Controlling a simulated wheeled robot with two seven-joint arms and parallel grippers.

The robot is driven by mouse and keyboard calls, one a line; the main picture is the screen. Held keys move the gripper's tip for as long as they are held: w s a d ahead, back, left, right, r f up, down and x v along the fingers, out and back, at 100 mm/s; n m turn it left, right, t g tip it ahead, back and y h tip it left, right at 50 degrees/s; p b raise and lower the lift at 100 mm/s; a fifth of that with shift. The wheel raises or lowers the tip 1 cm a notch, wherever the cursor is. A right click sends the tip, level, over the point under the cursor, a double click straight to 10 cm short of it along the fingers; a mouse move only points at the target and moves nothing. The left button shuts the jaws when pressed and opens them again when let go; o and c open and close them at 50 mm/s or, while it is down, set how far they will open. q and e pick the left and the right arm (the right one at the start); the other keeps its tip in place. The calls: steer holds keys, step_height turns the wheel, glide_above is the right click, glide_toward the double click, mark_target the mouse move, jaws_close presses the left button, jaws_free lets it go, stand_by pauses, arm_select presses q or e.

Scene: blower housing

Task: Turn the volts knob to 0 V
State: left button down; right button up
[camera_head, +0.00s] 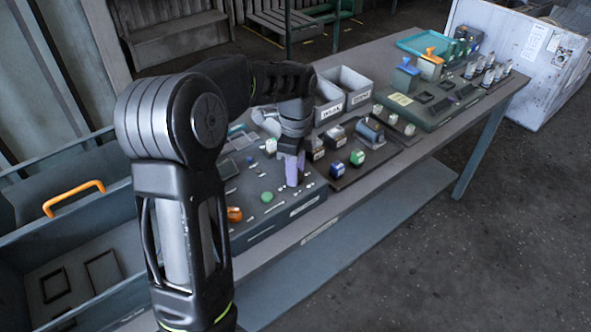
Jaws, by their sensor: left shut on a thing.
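A dark grey control panel (265,228) lies at the near left end of the bench, with small buttons and levers on top. My left gripper (293,180) points down at its right part, with its pale lavender fingers low at the panel top. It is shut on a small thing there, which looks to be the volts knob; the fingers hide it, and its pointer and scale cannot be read. A green button (267,197) and an orange knob (234,214) stand to the left of the fingers. My right gripper is out of view.
Right of the panel, a dark board (350,176) carries blocks with green and blue buttons. Grey bins (349,87) stand behind. A green-grey fixture (430,118) is farther right on the bench. A grey-blue crate with an orange handle (73,198) stands at left.

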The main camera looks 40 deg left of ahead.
arm_select(q)
steer(key=n, duration=1.4)
steer(key=shift+n, duration=0.4)
steer(key=n, duration=0.3)
steer(key=shift+n, duration=0.3)
steer(key=n, duration=0.3)
steer(key=shift+n, duration=0.3)
steer(key=n, duration=0.3)
steer(key=shift+n, duration=0.3)
steer(key=shift+n+p, duration=0.3)
steer(key=shift+n, duration=1.6)
